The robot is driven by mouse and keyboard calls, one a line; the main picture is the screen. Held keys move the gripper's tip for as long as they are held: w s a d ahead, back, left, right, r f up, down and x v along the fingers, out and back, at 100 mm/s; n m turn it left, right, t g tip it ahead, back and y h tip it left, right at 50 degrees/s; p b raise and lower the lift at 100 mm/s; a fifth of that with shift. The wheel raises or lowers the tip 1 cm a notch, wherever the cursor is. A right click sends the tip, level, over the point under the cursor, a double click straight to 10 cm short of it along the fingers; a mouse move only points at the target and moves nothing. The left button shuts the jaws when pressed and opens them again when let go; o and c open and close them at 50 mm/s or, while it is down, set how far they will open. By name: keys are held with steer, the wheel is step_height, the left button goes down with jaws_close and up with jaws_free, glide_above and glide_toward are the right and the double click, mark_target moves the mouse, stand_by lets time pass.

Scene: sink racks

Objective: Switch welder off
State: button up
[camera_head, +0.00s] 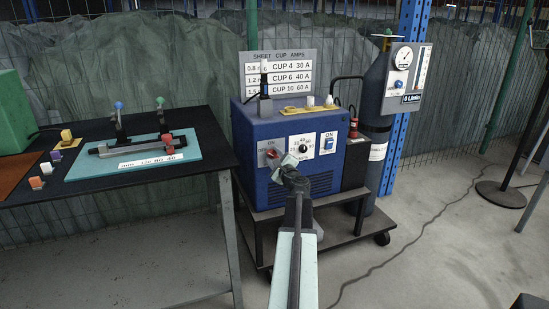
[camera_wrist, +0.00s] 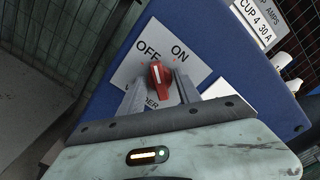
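The welder (camera_head: 290,130) is a blue box on a cart in the head view. Its red rotary knob (camera_head: 272,153) sits on a white plate at the front left, and in the wrist view this knob (camera_wrist: 160,75) is below the printed words OFF and ON. The knob's white line runs roughly upward in the wrist picture; I cannot tell for sure which word it marks. My gripper (camera_head: 292,163) is in front of the panel, just right of the knob in the head view. In the wrist view its fingers (camera_wrist: 161,85) are apart, one on each side of the knob, with small gaps visible.
A dial (camera_head: 303,149) and a blue ON switch (camera_head: 328,143) are right of the knob. A gas cylinder (camera_head: 375,90) with a flow gauge stands at the right. A black workbench (camera_head: 60,200) is at the left. The floor at the right is mostly clear, with a cable.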

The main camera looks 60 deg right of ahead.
mark_target(274, 156)
jaws_close()
steer(key=n, duration=0.6)
steer(key=shift+n, duration=0.4)
jaws_free()
steer(key=shift+n, duration=0.3)
steer(key=shift+s, duration=0.1)
steer(key=shift+v, duration=2.5)
steer(key=shift+a, duration=0.1)
